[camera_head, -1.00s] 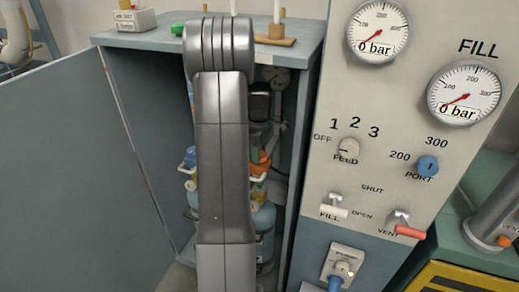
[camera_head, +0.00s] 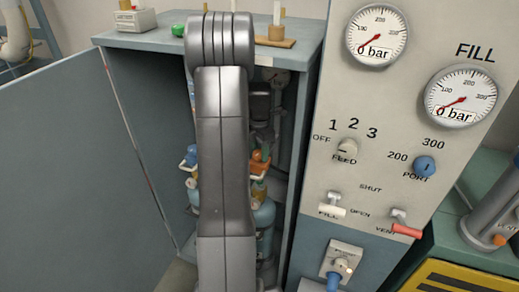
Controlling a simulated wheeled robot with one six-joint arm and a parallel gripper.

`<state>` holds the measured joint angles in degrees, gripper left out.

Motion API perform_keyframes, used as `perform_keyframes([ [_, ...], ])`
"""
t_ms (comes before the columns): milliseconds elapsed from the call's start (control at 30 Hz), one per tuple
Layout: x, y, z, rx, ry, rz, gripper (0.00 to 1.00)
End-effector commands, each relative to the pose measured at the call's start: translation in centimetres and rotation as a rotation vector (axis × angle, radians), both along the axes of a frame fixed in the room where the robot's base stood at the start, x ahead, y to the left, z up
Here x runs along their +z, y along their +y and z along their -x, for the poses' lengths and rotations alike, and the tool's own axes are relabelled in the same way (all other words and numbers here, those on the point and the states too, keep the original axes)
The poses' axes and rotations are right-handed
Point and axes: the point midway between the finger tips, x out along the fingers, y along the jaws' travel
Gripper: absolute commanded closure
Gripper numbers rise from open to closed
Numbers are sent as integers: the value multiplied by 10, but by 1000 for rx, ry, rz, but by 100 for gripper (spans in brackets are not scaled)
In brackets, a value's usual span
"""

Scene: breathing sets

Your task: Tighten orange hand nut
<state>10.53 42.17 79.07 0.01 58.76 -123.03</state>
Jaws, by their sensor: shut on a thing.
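My grey arm stands upright in front of the open cabinet (camera_head: 112,85) and covers the middle of its inside. My gripper's fingers cannot be made out; they are hidden behind the arm or inside the cabinet. A small orange part (camera_head: 259,160), possibly the orange hand nut, shows just right of the arm, above a light-blue cylinder (camera_head: 264,216). The arm hides part of both. A blue part (camera_head: 190,156) shows left of the arm at a similar height. What my gripper touches cannot be seen.
The cabinet door (camera_head: 75,160) stands open at left. A panel at right carries gauges (camera_head: 376,34), a FEED knob (camera_head: 347,148), a blue PORT knob (camera_head: 425,166) and a red-handled VENT lever (camera_head: 406,230). A green item (camera_head: 179,30) lies on the cabinet top. The cabinet opening is narrow.

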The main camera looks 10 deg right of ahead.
Motion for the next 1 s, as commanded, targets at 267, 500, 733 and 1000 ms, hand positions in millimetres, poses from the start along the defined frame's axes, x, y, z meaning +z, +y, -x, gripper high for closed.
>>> perform_keyframes([
  [267,1,0,-1,198,-3,1,75],
  [500,1,0,0,298,-3,1,75],
  [733,1,0,0,335,-3,1,75],
  [1000,1,0,0,340,-2,1,75],
])
